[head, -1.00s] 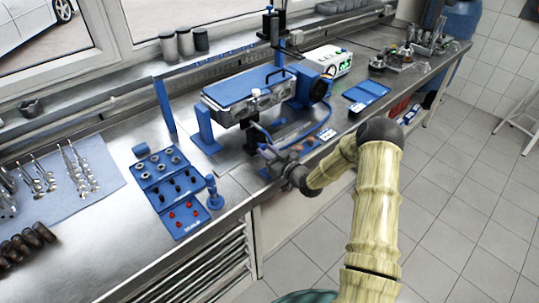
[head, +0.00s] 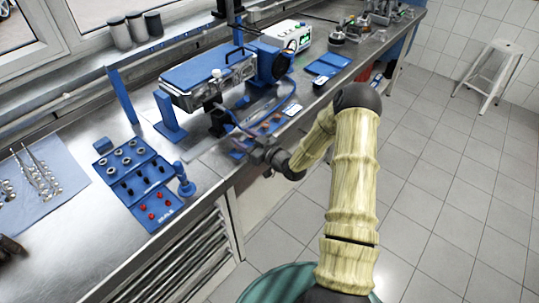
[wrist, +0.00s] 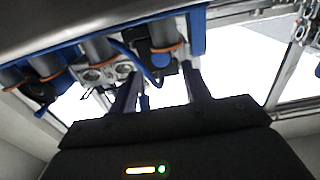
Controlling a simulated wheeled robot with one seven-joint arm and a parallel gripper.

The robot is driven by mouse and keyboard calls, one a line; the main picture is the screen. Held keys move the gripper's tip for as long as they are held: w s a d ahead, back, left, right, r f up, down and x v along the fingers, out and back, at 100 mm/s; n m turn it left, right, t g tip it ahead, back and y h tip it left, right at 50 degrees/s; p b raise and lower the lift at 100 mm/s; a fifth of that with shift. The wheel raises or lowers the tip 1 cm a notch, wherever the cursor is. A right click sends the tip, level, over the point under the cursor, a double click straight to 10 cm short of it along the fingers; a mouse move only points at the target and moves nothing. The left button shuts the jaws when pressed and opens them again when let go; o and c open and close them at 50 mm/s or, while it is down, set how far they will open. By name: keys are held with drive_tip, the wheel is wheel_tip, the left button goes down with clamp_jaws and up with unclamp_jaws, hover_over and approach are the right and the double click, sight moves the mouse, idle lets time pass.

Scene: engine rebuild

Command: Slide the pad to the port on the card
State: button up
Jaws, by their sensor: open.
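My gripper (head: 255,148) is low at the bench's front edge, before the blue fixture that holds the metal cylinder head (head: 215,78). In the wrist view my gripper (wrist: 160,88) is open, its two dark fingers apart and pointing up, with nothing seen gripped. Above them are grey tubes with orange rings (wrist: 168,47) and a metal part with round openings (wrist: 103,73). A dark block with a blue cable (wrist: 163,65) shows just beyond the fingertips. A small white card (head: 293,109) lies near the bench edge. I cannot make out for certain which part is the pad or the port.
A blue tray (head: 103,162) with rings and black and red pieces lies left of my gripper, with a blue knobbed post (head: 185,186) beside it. Blue trays (head: 322,67) and a white device with a green display (head: 290,35) stand right.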

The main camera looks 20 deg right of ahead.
drive_tip(key=b+v, duration=0.2)
drive_tip(key=v, duration=1)
drive_tip(key=shift+s, duration=0.2)
drive_tip(key=s+a+r+m+g+h, duration=0.2)
drive_tip(key=s+r+g+h, duration=0.1)
drive_tip(key=s, duration=0.3)
drive_tip(key=s+a+r+m+g+h+p, duration=0.1)
drive_tip(key=s+a+r+m+g+h, duration=0.1)
drive_tip(key=s+g, duration=0.3)
drive_tip(key=s+a+r+m+g+h, duration=0.1)
drive_tip(key=s+r+g+h, duration=0.3)
drive_tip(key=s, duration=0.4)
drive_tip(key=shift+s+a+r+m+g+h+p, duration=0.2)
drive_tip(key=shift+s+a+m+g+h+p, duration=0.15)
drive_tip(key=shift+m, duration=0.35)
drive_tip(key=shift+w, duration=0.15)
